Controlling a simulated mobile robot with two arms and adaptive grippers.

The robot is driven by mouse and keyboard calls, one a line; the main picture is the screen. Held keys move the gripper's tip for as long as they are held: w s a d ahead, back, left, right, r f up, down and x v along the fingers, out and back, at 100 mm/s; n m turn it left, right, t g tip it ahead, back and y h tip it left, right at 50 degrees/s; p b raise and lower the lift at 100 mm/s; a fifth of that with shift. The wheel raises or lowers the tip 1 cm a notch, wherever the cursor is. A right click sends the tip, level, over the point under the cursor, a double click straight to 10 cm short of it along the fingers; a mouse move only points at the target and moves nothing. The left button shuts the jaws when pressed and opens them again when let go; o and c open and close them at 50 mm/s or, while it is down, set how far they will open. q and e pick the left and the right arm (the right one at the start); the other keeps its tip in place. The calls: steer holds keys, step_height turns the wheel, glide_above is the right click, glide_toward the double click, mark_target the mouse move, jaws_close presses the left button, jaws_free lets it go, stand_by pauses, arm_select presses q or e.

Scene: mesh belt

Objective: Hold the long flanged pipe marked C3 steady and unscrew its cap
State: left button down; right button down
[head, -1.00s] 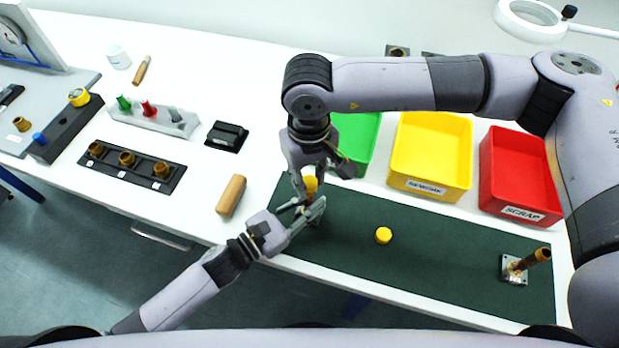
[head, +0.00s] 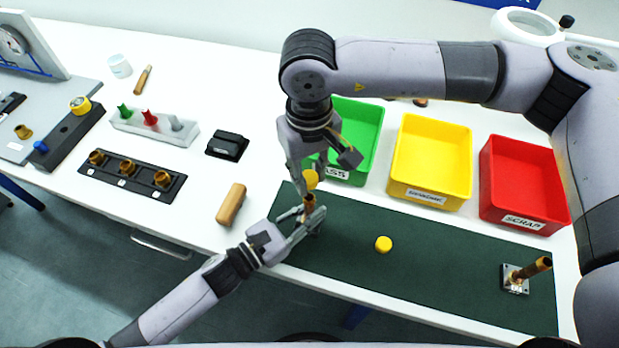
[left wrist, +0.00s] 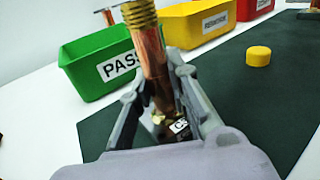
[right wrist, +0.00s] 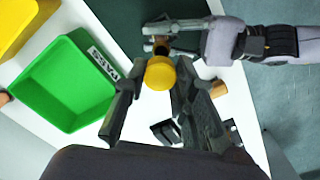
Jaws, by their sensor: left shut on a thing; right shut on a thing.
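The copper-coloured pipe (head: 309,203) stands upright on the near left part of the green mat. My left gripper (head: 305,222) is shut around it low down. In the left wrist view the pipe (left wrist: 152,60) shows a bare brass thread at its top and a small, partly hidden label (left wrist: 180,126) at its foot, which seems to begin with C. My right gripper (head: 312,172) is shut on a yellow cap (head: 311,180) just above the pipe. The cap (right wrist: 160,74) also shows between the fingers in the right wrist view. It looks clear of the thread.
Another yellow cap (head: 383,244) lies loose on the green mat (head: 440,265). Green (head: 358,118), yellow (head: 430,195) and red (head: 520,215) bins stand behind. A wooden-coloured cylinder (head: 231,204) lies left of the mat.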

arm_select(q)
steer(key=c, duration=1.4)
jaws_free()
steer(key=shift+c, duration=0.2)
steer(key=v, duration=1.2)
